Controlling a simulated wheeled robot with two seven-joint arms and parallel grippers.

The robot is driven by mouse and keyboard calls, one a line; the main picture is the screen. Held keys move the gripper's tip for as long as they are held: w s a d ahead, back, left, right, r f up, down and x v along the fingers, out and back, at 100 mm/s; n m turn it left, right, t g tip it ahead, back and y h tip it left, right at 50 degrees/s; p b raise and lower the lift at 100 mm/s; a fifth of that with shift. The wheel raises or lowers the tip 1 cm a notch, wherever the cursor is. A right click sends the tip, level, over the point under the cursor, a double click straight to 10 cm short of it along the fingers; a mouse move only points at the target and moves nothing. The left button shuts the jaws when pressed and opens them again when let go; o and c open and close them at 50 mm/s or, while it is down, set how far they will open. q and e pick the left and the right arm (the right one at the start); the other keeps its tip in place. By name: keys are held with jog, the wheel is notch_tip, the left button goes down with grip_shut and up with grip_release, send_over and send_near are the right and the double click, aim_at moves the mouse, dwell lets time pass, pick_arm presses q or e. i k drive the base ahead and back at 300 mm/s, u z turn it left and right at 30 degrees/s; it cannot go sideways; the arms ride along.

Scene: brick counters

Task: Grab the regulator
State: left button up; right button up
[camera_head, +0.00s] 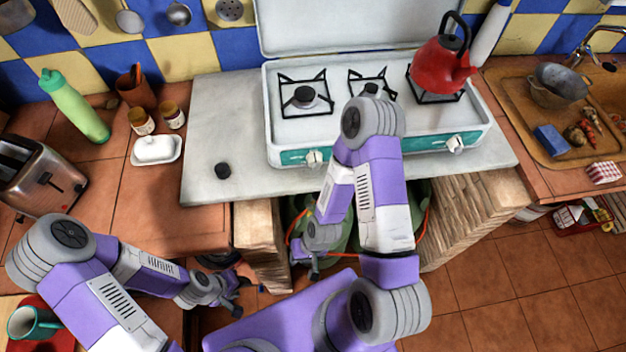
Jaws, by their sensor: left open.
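I cannot clearly make out a regulator. Green gas cylinders (343,238) stand in the opening under the stove counter, with an orange hose (427,222) curving around them; their tops are partly hidden by my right arm. My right gripper (305,268) points down in front of the left side of this opening. Its fingers are small and dark, and nothing is clearly between them. My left gripper (236,296) is open and empty, low in front of the counter, left of the opening and apart from the cylinders.
A white and teal stove (280,140) with a red kettle (438,66) stands on the slab (205,135). Brick piers flank the opening. A toaster (42,180), green bottle (75,108) and butter dish (156,149) are left. Tiled floor (510,280) is free at right.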

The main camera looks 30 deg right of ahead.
aim_at(315, 194)
jog(key=k, duration=1.25)
jog(key=z, duration=0.55)
jog(key=i, duration=1.05)
jog(key=z, duration=0.6)
